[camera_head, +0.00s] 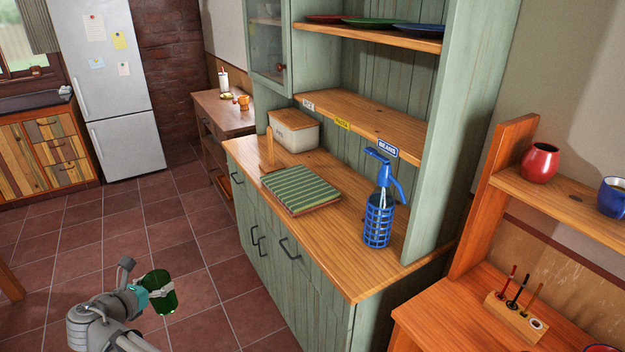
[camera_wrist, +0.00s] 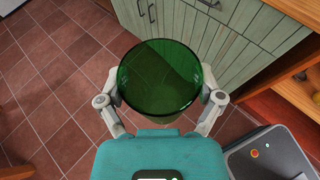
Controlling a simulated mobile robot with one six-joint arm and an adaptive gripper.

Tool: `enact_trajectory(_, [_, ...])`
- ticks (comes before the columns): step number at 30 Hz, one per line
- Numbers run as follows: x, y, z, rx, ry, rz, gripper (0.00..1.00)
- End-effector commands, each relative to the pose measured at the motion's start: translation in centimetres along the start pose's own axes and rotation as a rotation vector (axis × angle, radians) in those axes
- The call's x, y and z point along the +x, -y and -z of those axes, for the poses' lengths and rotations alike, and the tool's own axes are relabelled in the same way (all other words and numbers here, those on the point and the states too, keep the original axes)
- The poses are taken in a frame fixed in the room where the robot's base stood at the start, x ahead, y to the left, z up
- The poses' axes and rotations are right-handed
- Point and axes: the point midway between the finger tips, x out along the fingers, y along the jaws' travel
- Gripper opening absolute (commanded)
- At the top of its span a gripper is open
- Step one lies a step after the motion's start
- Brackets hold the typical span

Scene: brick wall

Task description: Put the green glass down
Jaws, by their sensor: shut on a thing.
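The green glass (camera_head: 161,292) is transparent and held in my gripper (camera_head: 150,290), over the tiled floor at the lower left of the head view. In the wrist view the green glass (camera_wrist: 160,75) fills the middle, its round rim facing the camera. My gripper (camera_wrist: 160,100) is shut on it, with one finger on each side. The glass is in the air, left of the green cabinet and apart from it. The fingertips are partly hidden by the glass.
A wooden desk (camera_head: 440,318) with a pen holder (camera_head: 515,315) stands at the right.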

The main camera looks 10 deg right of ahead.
Motion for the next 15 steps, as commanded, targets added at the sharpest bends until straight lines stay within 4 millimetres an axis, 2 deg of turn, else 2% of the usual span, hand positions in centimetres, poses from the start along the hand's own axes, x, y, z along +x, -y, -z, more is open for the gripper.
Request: enact_trajectory(15, [1.2, 0.5, -0.8, 0.006, 0.0, 0.016, 0.29])
